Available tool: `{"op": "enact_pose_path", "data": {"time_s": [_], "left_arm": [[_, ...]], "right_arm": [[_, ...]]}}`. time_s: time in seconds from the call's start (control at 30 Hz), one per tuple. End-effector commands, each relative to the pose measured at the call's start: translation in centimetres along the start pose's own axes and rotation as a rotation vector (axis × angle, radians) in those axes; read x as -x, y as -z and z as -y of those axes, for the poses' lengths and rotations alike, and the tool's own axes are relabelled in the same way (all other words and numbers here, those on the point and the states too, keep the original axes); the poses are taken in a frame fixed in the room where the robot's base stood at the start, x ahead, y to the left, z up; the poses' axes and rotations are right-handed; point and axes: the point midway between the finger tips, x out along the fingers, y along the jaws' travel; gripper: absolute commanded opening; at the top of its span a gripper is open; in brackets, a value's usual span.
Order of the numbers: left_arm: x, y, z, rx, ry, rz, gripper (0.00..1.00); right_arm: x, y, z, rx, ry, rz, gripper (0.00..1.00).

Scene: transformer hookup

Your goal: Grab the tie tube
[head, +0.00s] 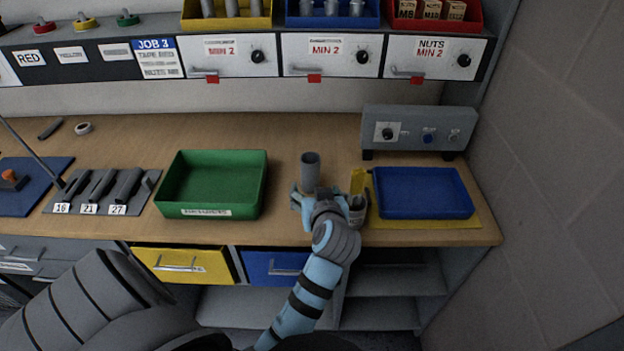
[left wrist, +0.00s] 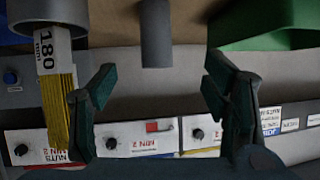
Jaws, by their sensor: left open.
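A plain grey tube (head: 310,171) stands upright on the bench just beyond my left gripper (head: 317,193). In the upside-down left wrist view this tube (left wrist: 155,33) lies ahead, between the two open fingers (left wrist: 160,72) and not touching them. A second grey tube (head: 357,212) stands to the right of the gripper, partly hidden by it. In the left wrist view this second tube (left wrist: 27,20) has a white 180 mm label and yellow ties (left wrist: 61,110) coming out of it. I cannot see what the plain tube holds. My right gripper is out of view.
A green tray (head: 212,212) stands left of the tubes. A blue tray (head: 422,208) on a yellow mat (head: 425,224) is close on the right. A grey control box (head: 418,131) stands behind it. Drawers (head: 331,56) and bins hang above the bench's back.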

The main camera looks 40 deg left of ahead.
Motion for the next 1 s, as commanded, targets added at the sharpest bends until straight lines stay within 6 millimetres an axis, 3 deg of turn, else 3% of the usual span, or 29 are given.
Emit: {"op": "enact_pose_path", "data": {"time_s": [0.03,0.13,0.4,0.57,0.73,0.83,1.0], "left_arm": [[0.0,1.6,-0.4,0.038,0.015,-0.036,0.69],[-1.1,3.2,-0.4,0.069,0.033,-0.073,0.69],[-7.7,3.5,-0.2,0.066,0.034,-0.071,0.69],[-9.7,3.8,-0.4,0.066,0.032,-0.069,0.69],[-13.1,4.1,-0.9,0.065,0.032,-0.068,0.69],[-14.1,4.2,-0.8,0.067,0.031,-0.068,0.69],[-14.1,4.2,-0.8,0.067,0.031,-0.068,0.69]], "right_arm": [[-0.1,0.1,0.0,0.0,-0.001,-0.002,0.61],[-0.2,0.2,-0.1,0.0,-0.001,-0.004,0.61],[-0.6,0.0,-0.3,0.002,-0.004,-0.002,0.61],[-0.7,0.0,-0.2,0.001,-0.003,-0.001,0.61],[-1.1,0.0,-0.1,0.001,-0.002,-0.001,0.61],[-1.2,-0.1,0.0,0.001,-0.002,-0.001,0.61],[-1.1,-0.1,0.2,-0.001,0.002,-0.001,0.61]]}}
